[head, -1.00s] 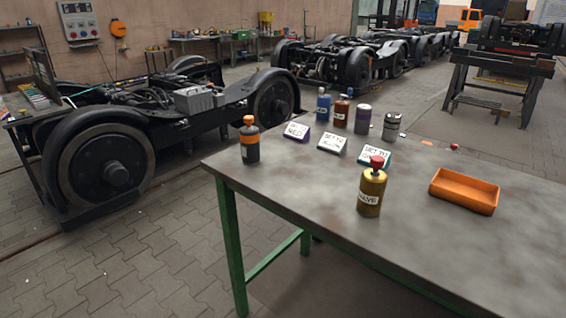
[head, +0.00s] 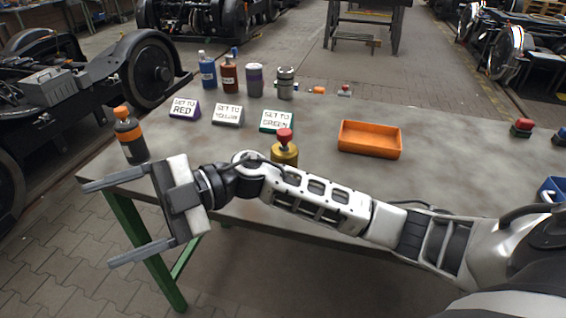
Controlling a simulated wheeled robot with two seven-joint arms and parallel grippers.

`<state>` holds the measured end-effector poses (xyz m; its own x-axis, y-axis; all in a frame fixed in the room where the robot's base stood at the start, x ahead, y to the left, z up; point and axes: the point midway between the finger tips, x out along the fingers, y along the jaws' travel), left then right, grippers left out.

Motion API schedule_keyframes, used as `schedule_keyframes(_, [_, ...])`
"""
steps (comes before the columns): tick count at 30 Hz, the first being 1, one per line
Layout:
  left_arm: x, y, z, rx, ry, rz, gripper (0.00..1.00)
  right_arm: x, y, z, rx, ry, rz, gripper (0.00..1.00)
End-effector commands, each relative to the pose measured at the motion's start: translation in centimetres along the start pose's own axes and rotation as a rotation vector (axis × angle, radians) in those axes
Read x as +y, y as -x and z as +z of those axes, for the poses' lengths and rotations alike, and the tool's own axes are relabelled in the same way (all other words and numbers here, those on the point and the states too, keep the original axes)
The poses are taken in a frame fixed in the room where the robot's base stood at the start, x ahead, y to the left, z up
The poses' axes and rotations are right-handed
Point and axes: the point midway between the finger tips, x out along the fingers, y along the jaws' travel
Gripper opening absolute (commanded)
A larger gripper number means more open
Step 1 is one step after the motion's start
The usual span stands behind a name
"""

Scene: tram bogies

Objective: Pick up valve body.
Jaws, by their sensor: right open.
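The valve body is a gold cylinder (head: 285,155) with a red knob on top, standing upright on the table (head: 455,155) near its front edge. In the head view my right forearm hides its lower part and its label. My right gripper (head: 100,225) is open and empty, its fingers pointing left beyond the table's front left corner. It is to the left of the valve body and apart from it. My left gripper is not in view.
A dark bottle with an orange cap (head: 130,138) stands near my right gripper. Three label cards (head: 228,115) and several bottles (head: 230,75) stand behind. An orange tray (head: 370,140) lies right of the valve body. A blue bin (head: 552,188) is at the right.

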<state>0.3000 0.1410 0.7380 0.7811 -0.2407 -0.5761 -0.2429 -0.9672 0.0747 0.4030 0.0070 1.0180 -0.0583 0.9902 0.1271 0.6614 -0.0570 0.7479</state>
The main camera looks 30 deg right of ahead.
Motion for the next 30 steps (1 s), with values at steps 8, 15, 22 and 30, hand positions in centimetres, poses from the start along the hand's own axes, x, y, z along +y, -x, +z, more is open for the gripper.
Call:
schedule_keyframes(8, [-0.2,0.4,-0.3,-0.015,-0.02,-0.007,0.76,4.4,13.3,2.8,-0.59,-0.023,-0.846,0.77])
schedule_keyframes(15, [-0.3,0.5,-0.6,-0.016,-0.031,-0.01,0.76,11.9,26.4,-1.0,-1.215,-0.252,-1.011,0.77])
schedule_keyframes(22, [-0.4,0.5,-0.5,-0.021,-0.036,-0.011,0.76,12.9,30.0,-2.5,-1.39,-0.344,-1.007,0.77])
schedule_keyframes(30, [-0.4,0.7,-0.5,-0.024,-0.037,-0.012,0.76,8.6,30.6,1.1,-1.385,-0.344,-1.01,0.77])
